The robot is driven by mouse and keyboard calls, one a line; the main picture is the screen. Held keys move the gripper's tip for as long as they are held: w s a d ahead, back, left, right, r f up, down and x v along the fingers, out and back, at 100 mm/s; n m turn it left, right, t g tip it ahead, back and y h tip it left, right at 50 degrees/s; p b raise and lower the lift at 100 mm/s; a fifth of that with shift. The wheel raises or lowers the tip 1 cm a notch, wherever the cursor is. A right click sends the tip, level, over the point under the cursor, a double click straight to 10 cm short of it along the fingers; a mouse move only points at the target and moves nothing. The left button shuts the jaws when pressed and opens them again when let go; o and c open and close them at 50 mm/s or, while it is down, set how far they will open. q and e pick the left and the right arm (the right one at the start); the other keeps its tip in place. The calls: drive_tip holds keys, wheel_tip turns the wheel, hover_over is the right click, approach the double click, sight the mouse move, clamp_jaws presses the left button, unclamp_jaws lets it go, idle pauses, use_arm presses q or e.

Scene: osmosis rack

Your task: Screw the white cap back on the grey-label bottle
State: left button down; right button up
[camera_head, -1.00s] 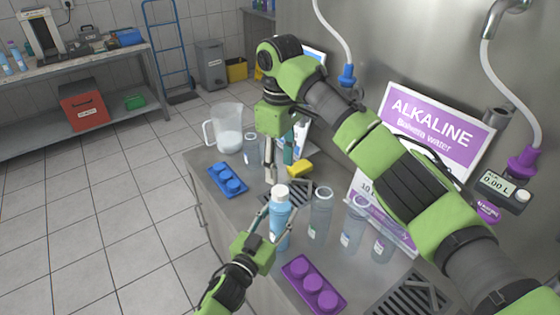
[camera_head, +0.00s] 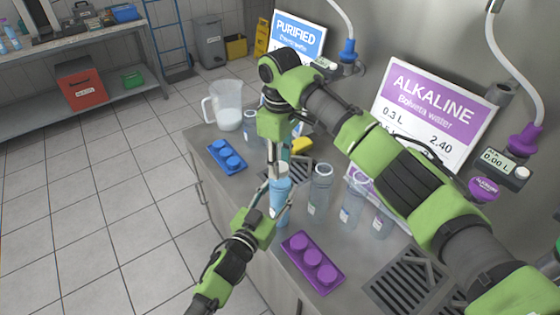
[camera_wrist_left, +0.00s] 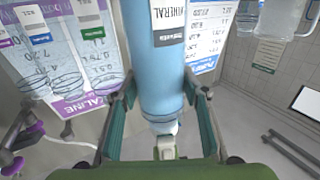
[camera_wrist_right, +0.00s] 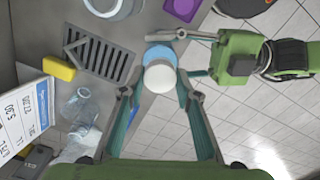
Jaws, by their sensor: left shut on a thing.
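The grey-label bottle (camera_head: 279,198) is full of blue and upright near the counter's front edge. Its grey label reads "MINERAL" in the left wrist view (camera_wrist_left: 168,28). My left gripper (camera_head: 276,187) is shut on the bottle's side. The white cap (camera_wrist_right: 159,78) sits on top of the bottle in the right wrist view; I cannot tell whether it is threaded. My right gripper (camera_wrist_right: 156,89) points down over the cap, its fingers apart on either side with a visible gap. In the head view the right fingers (camera_head: 272,168) hide most of the cap.
Several clear bottles (camera_head: 320,190) stand just right of the held bottle. A purple cap holder (camera_head: 313,263) lies in front, a blue one (camera_head: 228,157) to the left. Behind are a jug (camera_head: 227,104) and a yellow sponge (camera_wrist_right: 58,68). Drain grates (camera_head: 410,283) are set in the counter.

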drive_tip(key=shift+c, duration=1.2)
drive_tip(key=o, duration=1.3)
wheel_tip(320, 180, up, 12)
